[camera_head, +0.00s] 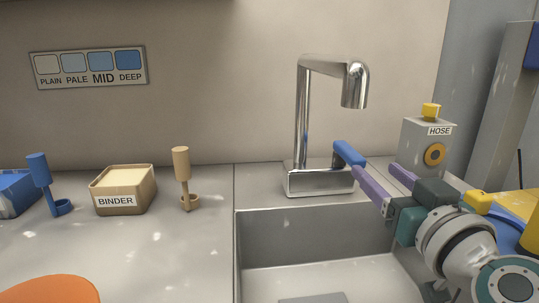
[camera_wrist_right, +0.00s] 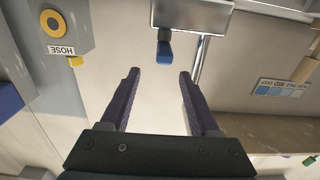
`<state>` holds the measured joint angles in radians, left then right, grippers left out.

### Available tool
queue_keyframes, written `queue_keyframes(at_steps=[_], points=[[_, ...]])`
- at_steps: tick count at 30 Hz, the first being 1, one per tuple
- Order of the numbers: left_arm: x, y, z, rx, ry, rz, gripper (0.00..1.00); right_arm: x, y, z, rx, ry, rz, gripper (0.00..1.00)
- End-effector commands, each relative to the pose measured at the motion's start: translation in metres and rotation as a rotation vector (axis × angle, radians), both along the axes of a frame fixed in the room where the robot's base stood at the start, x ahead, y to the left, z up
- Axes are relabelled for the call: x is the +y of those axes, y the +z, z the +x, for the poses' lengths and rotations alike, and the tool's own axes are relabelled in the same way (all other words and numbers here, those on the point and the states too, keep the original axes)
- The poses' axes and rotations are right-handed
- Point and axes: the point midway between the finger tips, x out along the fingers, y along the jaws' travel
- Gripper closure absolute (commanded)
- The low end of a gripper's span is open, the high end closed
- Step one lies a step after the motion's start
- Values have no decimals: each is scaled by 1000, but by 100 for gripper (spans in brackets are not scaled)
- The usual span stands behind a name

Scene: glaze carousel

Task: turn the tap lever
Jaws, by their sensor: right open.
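The chrome tap (camera_head: 303,115) stands at the back rim of the sink, its spout bent to the right. Its blue lever (camera_head: 348,153) sticks out from the right side of the tap base (camera_head: 318,182). My right gripper (camera_head: 375,170), with purple fingers, is open and close to the lever in the head view. In the right wrist view the open fingers (camera_wrist_right: 158,72) point toward the blue lever (camera_wrist_right: 165,48), which shows just beyond and between the tips, under the metal tap base (camera_wrist_right: 192,14). Nothing is between the fingers. My left gripper is not in view.
A grey HOSE box (camera_head: 424,150) with a yellow top stands right of the tap, near the right gripper. The sink (camera_head: 310,232) lies in front. A BINDER box (camera_head: 123,205), brush-like tools and an orange disc (camera_head: 48,291) are on the left counter.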

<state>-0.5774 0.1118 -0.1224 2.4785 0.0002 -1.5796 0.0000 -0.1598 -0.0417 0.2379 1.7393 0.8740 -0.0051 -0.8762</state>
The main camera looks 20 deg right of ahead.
Motion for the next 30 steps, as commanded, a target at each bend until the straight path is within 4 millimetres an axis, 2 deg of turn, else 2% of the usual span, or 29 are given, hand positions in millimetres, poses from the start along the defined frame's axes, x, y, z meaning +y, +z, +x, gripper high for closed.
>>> queue_keyframes(at_steps=[15,21,30], points=[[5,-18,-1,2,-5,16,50,-18,0,79,-2,1,1,38],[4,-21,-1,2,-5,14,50,-22,1,92,0,1,-1,38],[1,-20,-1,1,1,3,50,-22,2,94,0,1,0,39]])
